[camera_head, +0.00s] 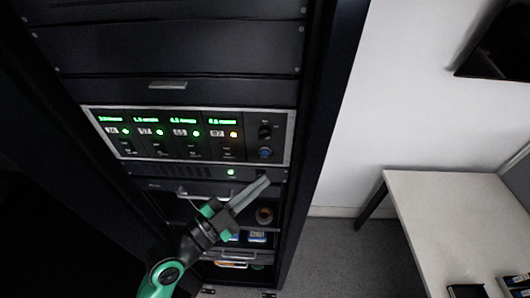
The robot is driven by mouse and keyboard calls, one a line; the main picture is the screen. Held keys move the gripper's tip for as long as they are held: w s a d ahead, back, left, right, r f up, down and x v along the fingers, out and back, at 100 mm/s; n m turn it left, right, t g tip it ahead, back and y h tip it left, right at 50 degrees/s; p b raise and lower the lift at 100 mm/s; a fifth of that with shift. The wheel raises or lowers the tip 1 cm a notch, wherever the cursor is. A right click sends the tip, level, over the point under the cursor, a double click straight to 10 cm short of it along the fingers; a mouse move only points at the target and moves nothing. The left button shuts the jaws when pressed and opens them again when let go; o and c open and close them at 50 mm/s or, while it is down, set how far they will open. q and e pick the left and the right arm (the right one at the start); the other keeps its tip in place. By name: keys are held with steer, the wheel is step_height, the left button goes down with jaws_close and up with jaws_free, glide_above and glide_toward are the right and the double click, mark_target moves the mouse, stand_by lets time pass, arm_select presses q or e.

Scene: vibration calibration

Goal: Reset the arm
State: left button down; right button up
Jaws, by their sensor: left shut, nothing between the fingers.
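My left gripper (264,182) is shut and empty. Its grey fingers point up and to the right, in front of the dark rack (180,65). My green and black left arm comes in from the lower part of the view. The silver-framed instrument panel (190,134) is above the gripper, with green readouts, several green lights and one orange light. A dark knob (265,132) and a blue button (265,153) sit at its right end. I cannot tell how far the fingertips are from the rack front. My right gripper is out of view.
Below the panel, open rack shelves hold a round brownish item (264,215) and small blue items (257,237), partly hidden by my arm. A white table (450,215) stands at right, with a dark screen (500,50) on the wall above. Grey floor (335,255) is clear between rack and table.

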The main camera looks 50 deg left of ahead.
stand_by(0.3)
arm_select(q)
steer(key=w+d+r+m+t+h+p, duration=0.1)
steer(key=d+r+m+t+h+p, duration=0.2)
steer(key=r, duration=1.1)
steer(key=w+d+r+m+t+h+p, duration=0.1)
steer(key=w+d+r+t+h+p, duration=0.25)
steer(key=r, duration=1.05)
steer(key=s+r+n+y+p, duration=0.1)
steer(key=s+r+n+y, duration=0.1)
steer(key=r+n, duration=0.3)
steer(key=s+d+r+n+t+y+p, duration=0.1)
steer(key=s+r+n+y, duration=0.2)
steer(key=r, duration=0.9)
steer(key=n, duration=0.2)
steer(key=shift+s+d+n, duration=0.25)
steer(key=shift+s+n, duration=0.05)
steer(key=shift+n, duration=0.1)
steer(key=shift+h, duration=0.25)
